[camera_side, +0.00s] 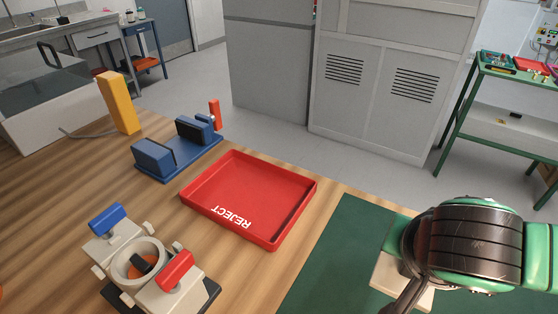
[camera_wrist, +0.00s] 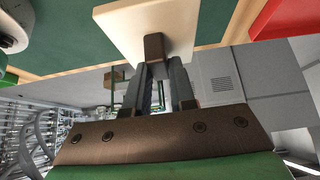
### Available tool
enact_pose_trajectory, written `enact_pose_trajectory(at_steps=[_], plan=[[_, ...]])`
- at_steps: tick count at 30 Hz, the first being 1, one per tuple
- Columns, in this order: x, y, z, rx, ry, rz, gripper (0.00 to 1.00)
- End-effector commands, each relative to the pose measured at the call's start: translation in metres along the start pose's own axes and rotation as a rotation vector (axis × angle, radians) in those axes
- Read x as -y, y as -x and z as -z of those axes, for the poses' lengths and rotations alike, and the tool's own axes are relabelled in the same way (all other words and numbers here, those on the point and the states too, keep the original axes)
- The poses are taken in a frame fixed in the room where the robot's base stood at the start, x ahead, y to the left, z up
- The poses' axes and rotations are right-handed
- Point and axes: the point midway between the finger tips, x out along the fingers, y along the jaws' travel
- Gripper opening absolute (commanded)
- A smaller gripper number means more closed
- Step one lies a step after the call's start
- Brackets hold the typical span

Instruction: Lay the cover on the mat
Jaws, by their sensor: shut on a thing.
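The cover is a cream square plate (camera_wrist: 125,20) with a brown knob (camera_wrist: 154,47). My gripper (camera_wrist: 160,72) is shut on the knob in the wrist view. In the side view part of the cover (camera_side: 388,272) shows under my arm, over the green mat (camera_side: 340,245). My arm hides the rest of the cover and my fingers there. The mat also shows beyond the plate in the wrist view (camera_wrist: 50,42). I cannot tell whether the plate touches the mat or hangs above it.
A red REJECT tray (camera_side: 250,165) lies left of the mat. A cream fixture with blue and red clamps (camera_side: 140,260) stands at the front left. A blue fixture (camera_side: 178,150) and a yellow block (camera_side: 119,102) stand behind. The mat's visible left part is bare.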

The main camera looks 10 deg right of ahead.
Motion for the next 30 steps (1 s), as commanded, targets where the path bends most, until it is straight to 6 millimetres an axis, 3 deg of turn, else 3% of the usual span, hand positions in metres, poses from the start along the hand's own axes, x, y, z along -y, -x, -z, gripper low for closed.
enact_pose_trajectory(at_steps=[9, 30], plan=[[0.001, -0.04, -0.027, 0.0, 0.001, 0.0, 0.0], [0.001, -0.079, -0.053, 0.0, 0.001, 0.0, 0.0]])
